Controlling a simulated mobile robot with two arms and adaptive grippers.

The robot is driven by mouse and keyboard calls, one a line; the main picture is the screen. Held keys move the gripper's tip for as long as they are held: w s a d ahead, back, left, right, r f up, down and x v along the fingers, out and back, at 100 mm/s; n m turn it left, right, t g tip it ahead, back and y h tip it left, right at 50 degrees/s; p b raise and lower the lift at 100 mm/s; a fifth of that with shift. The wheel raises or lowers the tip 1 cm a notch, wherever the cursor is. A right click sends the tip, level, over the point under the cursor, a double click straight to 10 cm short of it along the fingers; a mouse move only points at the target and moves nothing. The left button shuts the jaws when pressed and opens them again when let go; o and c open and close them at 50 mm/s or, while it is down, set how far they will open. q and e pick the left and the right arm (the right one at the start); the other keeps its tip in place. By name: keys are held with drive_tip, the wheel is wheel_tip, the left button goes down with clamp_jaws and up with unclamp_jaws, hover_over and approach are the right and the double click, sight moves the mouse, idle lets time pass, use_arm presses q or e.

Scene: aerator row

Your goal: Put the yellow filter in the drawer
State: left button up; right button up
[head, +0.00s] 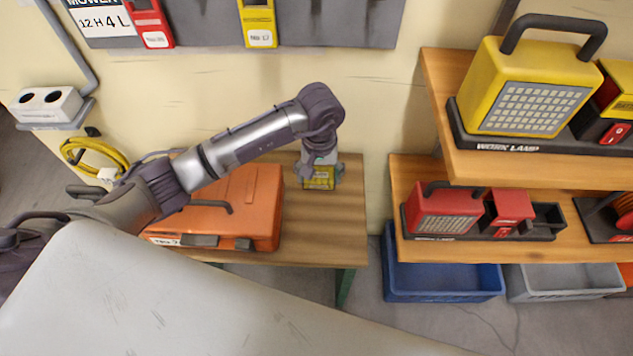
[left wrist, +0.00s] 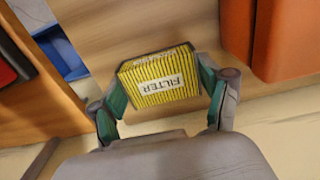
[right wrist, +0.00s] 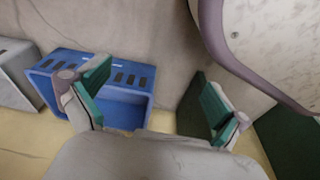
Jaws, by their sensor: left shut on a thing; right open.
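The yellow filter (head: 319,183) is a boxy, yellow striped block with a white label reading FILTER, also seen in the left wrist view (left wrist: 158,78). My left gripper (head: 320,172) points down over the wooden table (head: 335,235), right of the orange case. Its fingers are closed on the filter's two sides. I cannot tell whether the filter touches the table top. My right gripper (right wrist: 155,100) is open and empty, seen only in the right wrist view, with a blue bin beyond it. No drawer is clearly recognisable in these views.
The orange case (head: 238,205) takes up the table's left part. Wooden shelves at right hold a yellow work lamp (head: 530,85) and a red one (head: 443,210). A blue bin (head: 445,282) and a grey bin (head: 560,282) stand below. The table's front right is bare.

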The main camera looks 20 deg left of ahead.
sight(317, 185)
use_arm(q)
drive_tip(key=shift+w+a+f, duration=0.1)
drive_tip(key=shift+a+f, duration=0.1)
drive_tip(key=shift+a, duration=0.05)
wheel_tip(317, 185, down, 3)
drive_tip(key=shift+f, duration=0.45)
use_arm(e)
drive_tip(key=shift+w+r, duration=0.45)
drive_tip(key=shift+r, duration=0.15)
drive_tip(key=shift+f, duration=0.1)
use_arm(q)
drive_tip(key=shift+f+b, duration=0.15)
drive_tip(key=shift+b, duration=0.15)
drive_tip(key=o, duration=1.1)
use_arm(e)
drive_tip(key=shift+w+r, duration=0.25)
drive_tip(key=shift+r, duration=0.15)
